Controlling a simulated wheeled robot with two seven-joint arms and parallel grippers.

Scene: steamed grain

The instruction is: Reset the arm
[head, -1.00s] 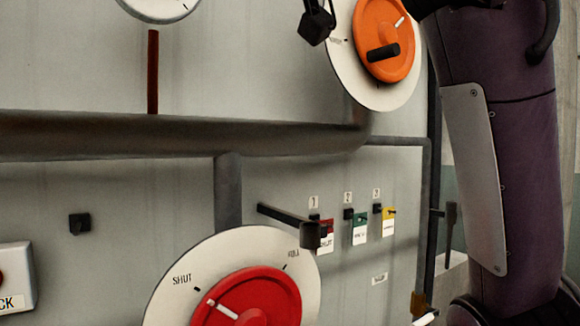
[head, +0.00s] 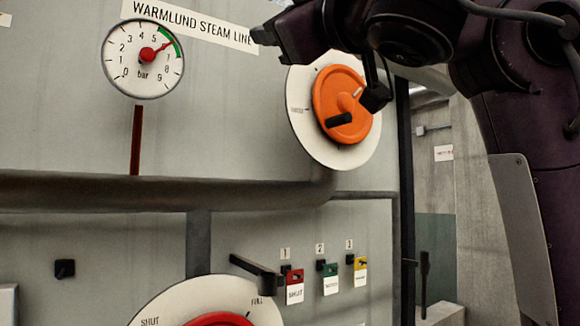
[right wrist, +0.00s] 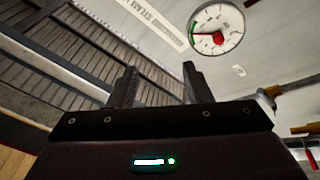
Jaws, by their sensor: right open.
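My right arm enters from the upper right in the head view. Its dark gripper (head: 318,66) is at the top, in front of the orange valve wheel (head: 340,85). The jaws are apart with nothing between them. One fingertip shows near the sign, the other overlaps the wheel's right side in the picture; whether it touches cannot be told. In the right wrist view the two fingers (right wrist: 158,88) stand apart and empty, with the pressure gauge beyond to the right. My left gripper is not in view.
The gauge (head: 143,59) has its red needle in the green band. A red wheel (head: 220,320) on a SHUT–FULL dial (head: 165,308) is cut off below. A black lever (head: 255,268) juts out beside numbered red, green and yellow tags (head: 330,280). A thick pipe (head: 150,193) crosses the panel.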

